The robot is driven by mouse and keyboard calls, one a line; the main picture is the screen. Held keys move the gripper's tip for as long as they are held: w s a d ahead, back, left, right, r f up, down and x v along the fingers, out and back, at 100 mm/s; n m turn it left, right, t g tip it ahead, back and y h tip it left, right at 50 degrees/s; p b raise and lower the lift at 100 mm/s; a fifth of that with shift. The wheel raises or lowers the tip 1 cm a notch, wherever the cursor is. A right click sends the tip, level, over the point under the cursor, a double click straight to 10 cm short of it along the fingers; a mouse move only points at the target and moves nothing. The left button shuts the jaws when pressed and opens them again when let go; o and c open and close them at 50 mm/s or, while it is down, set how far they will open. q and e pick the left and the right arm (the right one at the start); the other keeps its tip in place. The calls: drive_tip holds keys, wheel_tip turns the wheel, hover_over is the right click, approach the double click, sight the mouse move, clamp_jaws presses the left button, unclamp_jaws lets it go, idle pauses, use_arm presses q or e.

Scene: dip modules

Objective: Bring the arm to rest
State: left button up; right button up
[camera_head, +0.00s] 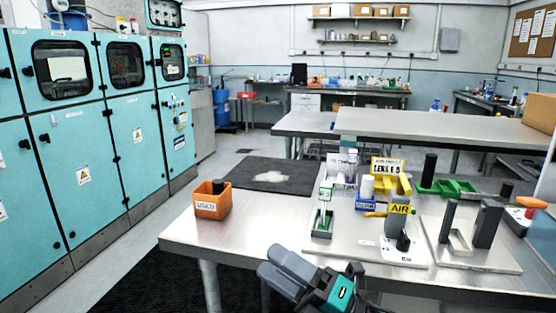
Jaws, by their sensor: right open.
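My right gripper (284,272) shows at the bottom centre of the head view, dark grey with a teal part on its body. It is open, and I see nothing between its fingers. It is at the front edge of the steel table (240,239), in front of the fixtures and apart from them. My left gripper is not in view.
An orange bin (212,206) stands at the table's left. A white plate with a dip fixture (322,222), yellow bins (390,180), an AIR sign (399,209) and a grey bracket fixture (487,224) fill the centre and right. The table's front left is clear.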

drive_tip(key=s+d+f+m+t+h+p, duration=0.1)
drive_tip(key=d+f+m+t+h, duration=0.5)
drive_tip(key=m, duration=0.5)
drive_tip(key=s+d+f+m+t+h, duration=0.15)
drive_tip(key=d+f+m+h, duration=0.25)
drive_tip(key=f+m+h, duration=0.5)
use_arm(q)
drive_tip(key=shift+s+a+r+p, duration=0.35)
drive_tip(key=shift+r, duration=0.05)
use_arm(e)
drive_tip(key=s+d+f+m+g+h, duration=0.4)
drive_tip(key=s+d+f+m+g, duration=0.2)
drive_tip(key=s+f+m, duration=0.5)
wheel_tip(320, 180, down, 2)
drive_tip(key=shift+s+d+f+m, duration=0.2)
drive_tip(key=shift+s+d+m, duration=0.2)
drive_tip(key=shift+s+d, duration=0.4)
